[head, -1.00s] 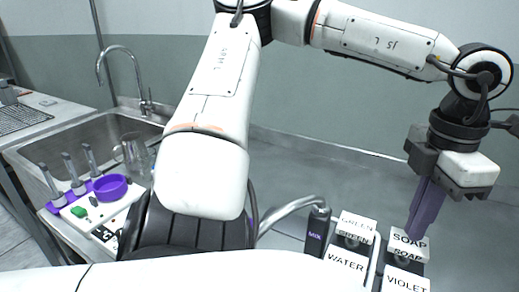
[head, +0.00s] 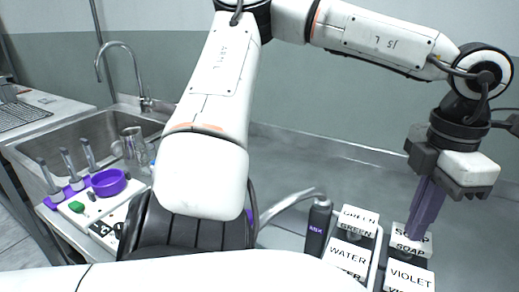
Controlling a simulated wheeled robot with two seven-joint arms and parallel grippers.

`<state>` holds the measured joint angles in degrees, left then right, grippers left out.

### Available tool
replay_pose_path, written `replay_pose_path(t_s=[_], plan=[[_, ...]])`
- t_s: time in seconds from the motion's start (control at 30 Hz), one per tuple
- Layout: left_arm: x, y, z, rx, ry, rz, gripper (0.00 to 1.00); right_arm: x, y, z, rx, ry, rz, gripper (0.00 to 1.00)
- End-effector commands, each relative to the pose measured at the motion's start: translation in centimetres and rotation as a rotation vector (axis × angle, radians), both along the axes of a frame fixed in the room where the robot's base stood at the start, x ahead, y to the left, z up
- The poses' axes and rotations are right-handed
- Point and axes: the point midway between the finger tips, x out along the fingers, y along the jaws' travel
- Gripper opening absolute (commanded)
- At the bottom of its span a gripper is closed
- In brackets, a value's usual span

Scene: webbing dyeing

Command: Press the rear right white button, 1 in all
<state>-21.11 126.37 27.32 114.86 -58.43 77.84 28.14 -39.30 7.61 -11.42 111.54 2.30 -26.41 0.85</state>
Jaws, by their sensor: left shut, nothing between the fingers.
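The rear right white button, labelled SOAP (head: 400,246), stands behind the VIOLET button (head: 408,275). To its left are the white GREEN button (head: 358,218) and, in front of that, the WATER button (head: 348,254). My left gripper (head: 414,236) points down with its dark purple fingers shut and nothing between them. The fingertips are at the top of the SOAP button and cover part of its label. They look to be touching it, but I cannot tell how far it is pressed. My right gripper is not in view.
A dark-handled spout (head: 318,228) stands left of the buttons. A sink (head: 75,135) with a tap is at the left. In front of it are a purple bowl (head: 109,182) and several grey-handled tools. The grey counter behind the buttons is clear.

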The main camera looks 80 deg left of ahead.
Motion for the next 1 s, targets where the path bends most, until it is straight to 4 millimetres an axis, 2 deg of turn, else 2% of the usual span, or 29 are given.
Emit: replay_pose_path(t_s=[0.23,0.47,1.0], plan=[[0.0,0.0,-1.3,-0.001,0.001,0.000,0.00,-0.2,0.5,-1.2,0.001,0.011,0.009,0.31],[0.0,0.0,-1.0,-0.002,0.002,0.000,0.00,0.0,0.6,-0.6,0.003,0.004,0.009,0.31],[0.0,0.0,1.6,0.000,0.002,0.001,0.00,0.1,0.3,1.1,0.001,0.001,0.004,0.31]])
